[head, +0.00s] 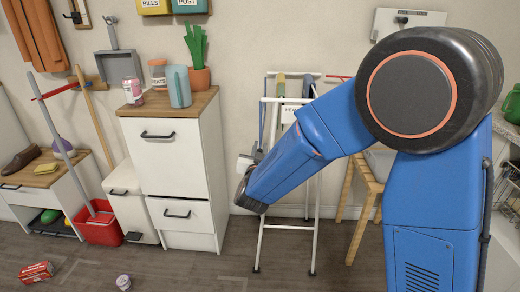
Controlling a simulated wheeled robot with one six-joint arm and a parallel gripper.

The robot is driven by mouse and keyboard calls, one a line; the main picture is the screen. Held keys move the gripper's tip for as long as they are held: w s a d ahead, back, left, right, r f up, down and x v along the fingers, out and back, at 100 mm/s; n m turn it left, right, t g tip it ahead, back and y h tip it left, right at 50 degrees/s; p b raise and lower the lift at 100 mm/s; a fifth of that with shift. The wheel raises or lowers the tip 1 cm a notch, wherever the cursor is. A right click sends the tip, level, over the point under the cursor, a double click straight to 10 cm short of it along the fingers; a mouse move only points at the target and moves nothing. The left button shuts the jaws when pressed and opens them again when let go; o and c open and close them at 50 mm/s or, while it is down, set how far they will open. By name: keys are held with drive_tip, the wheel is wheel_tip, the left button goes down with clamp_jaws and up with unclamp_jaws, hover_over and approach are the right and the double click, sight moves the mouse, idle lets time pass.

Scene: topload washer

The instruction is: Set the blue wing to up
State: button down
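A white folding rack (262,225) stands on the floor against the wall, with cloths hanging at its top and a small lettered card. A thin blue strip (262,122) shows along its left edge; I cannot tell whether this is the blue wing or how that wing is set. My blue arm crosses in front and hides much of the rack's middle and right. My gripper (245,166) is at the arm's far end, in front of the rack's left side in the picture. Its fingers are small and partly hidden, so I cannot tell whether they touch anything or are open.
A white cabinet (165,165) with cans and a plant stands left of the rack. A wooden stool (366,190) is partly behind my arm. A red bucket (100,225), a red box (36,272) and a can (124,282) are on the floor at left. Floor before the rack is clear.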

drive_tip(key=shift+a, duration=0.1)
drive_tip(key=a+r+m, duration=0.4)
drive_tip(key=a+m, duration=0.4)
drive_tip(key=a, duration=0.4)
drive_tip(key=a+r+m, duration=0.2)
drive_tip(key=r+m, duration=0.3)
drive_tip(key=r, duration=0.2)
drive_tip(key=a+r+m, duration=0.3)
drive_tip(key=r+m, duration=0.2)
drive_tip(key=r, duration=0.2)
drive_tip(key=shift+w+a, duration=0.3)
drive_tip(key=shift+a, duration=0.05)
drive_tip(key=c, duration=1.9)
unclamp_jaws()
